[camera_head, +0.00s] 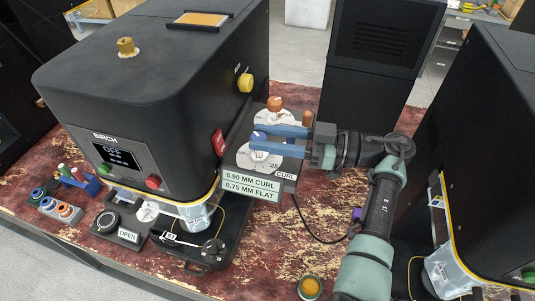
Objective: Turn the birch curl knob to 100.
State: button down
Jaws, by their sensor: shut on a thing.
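The black machine marked BIRCH (150,85) stands on the left of the bench. A small box on its right side carries a white dial (246,158) with a CURL label (285,175); a mark like 25 shows at the dial's lower right. The curl knob (259,136), small and bluish, sits above this dial. My gripper (248,138) reaches in from the right, its blue fingers shut on the curl knob. The fingers cover much of the knob and part of the scale, so I cannot read the pointer's setting.
An orange knob (275,104) stands on a second dial just behind my fingers. A red switch (218,142) and yellow button (245,82) are on the machine's side. A sign (251,186) reads 0.90 mm curl, 0.75 mm flat. Another black machine (490,130) stands right.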

jog(key=shift+w+f+n+g+b, duration=0.15)
jog(key=shift+n+g+b, duration=0.5)
jog(key=shift+b, duration=1.1)
jog(key=shift+w+f+n+g+b, duration=0.1)
jog(key=shift+f+n+g+b, duration=0.2)
jog(key=shift+g+b, duration=1.05)
jog(key=shift+r+t+b, duration=0.15)
jog(key=shift+t+b, duration=0.15)
jog(key=shift+b, duration=0.65)
jog(key=shift+r+n+g+b, duration=0.35)
jog(key=shift+n+g+b, duration=0.4)
jog(key=shift+b, duration=0.75)
jog(key=c, duration=0.5)
grip_release()
jog(key=shift+a, duration=0.1)
